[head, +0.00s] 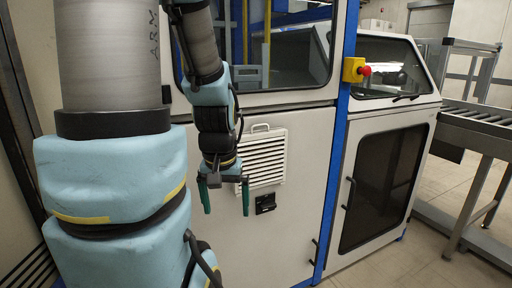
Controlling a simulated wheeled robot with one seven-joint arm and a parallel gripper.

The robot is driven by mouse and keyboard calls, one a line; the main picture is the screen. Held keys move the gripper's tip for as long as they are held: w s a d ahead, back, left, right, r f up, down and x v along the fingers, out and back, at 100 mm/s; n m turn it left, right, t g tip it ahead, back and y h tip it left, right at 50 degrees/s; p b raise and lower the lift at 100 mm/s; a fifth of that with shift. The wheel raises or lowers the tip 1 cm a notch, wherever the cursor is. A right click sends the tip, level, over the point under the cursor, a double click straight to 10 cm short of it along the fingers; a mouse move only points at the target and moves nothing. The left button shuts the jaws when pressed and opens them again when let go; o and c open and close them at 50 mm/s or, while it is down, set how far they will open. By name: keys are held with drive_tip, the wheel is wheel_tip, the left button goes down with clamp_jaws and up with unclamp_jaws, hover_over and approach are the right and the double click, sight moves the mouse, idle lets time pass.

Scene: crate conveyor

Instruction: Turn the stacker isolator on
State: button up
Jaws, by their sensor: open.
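My gripper (225,195) hangs in front of the white machine's panel with its two green fingers pointing down. It is open, and nothing shows between the fingers. A small black fitting (265,204) sits on the panel just right of the right fingertip, apart from it in the picture. I cannot tell whether this fitting is the stacker isolator or which way it is set. No other clear isolator switch shows; part of the panel is hidden behind my arm.
A white louvred vent (263,160) with a handle is right behind my gripper. A red emergency button on a yellow box (356,70) is on the blue post (335,150). A dark-windowed door (382,185) and a roller conveyor (480,118) stand right. Floor is clear at lower right.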

drive_tip(key=w+d+f+t+h+b, duration=0.1)
drive_tip(key=w+d+f+t+b, duration=0.2)
drive_tip(key=w+d+f+b, duration=0.4)
drive_tip(key=n+t+b, duration=0.2)
drive_tip(key=t+b, duration=0.5)
drive_tip(key=b, duration=0.3)
approach(270, 207)
drive_tip(key=d+r, duration=0.2)
drive_tip(key=d, duration=0.2)
wheel_tip(270, 207, down, 7)
drive_tip(key=s+d+n+t+y+b, duration=0.1)
drive_tip(key=n+t+y+b, duration=0.35)
drive_tip(key=y+b, duration=0.6)
drive_tip(key=shift+h, duration=0.85)
drive_tip(key=b+x, duration=0.2)
drive_tip(key=x, duration=0.7)
drive_tip(key=shift+w+f, duration=0.1)
drive_tip(key=shift+w, duration=0.25)
drive_tip(key=c, duration=1.2)
drive_tip(key=shift+o, duration=0.2)
